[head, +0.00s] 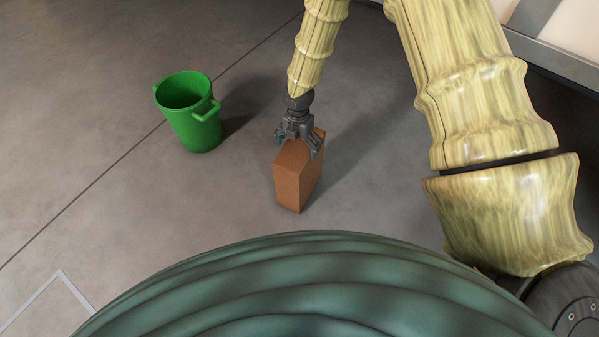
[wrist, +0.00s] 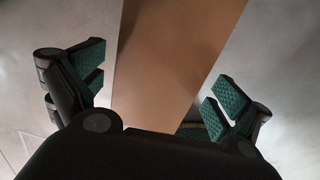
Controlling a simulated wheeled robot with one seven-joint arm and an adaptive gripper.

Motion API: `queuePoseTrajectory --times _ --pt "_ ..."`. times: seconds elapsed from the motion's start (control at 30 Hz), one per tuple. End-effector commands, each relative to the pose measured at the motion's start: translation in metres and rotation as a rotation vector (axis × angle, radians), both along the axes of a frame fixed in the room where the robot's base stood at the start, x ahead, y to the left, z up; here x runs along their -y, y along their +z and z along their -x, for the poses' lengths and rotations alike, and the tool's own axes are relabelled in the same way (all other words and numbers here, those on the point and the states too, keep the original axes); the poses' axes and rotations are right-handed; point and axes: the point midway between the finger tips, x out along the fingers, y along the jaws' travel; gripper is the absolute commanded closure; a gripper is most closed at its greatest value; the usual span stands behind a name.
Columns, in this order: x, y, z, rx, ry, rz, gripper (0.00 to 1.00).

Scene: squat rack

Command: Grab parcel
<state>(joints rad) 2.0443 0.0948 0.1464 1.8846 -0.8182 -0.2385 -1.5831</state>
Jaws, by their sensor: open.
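The parcel (head: 291,185) is a brown cardboard box standing upright on the floor in the head view. In the wrist view the parcel (wrist: 172,60) fills the middle, between my two fingers. My gripper (head: 297,142) is open at the top of the parcel, with one finger on each side. In the wrist view my gripper (wrist: 160,85) shows green ridged pads, with a gap visible between the left pads and the box. The lower part of the parcel in the wrist view is hidden by my gripper's body.
A green bucket (head: 196,131) with side handles stands on the floor left of the parcel. The grey concrete floor (head: 120,200) around them is mostly clear. A pale line marking (head: 58,276) lies at the lower left. A wall base (head: 555,60) runs along the upper right.

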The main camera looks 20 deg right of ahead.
Motion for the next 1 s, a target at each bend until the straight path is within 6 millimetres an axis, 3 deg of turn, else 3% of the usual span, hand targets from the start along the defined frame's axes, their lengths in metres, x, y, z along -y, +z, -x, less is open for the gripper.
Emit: queuePoseTrajectory --times 0.27,0.6,0.9,1.0 --pt "0.001 -0.019 -0.001 -0.001 0.0 0.0 0.0" --pt "0.006 -0.059 -0.005 -0.002 0.0 0.001 0.0" --pt "0.006 -0.061 -0.006 0.0 0.0 0.0 0.0" --pt "0.006 -0.062 -0.006 0.0 0.0 0.0 0.16"
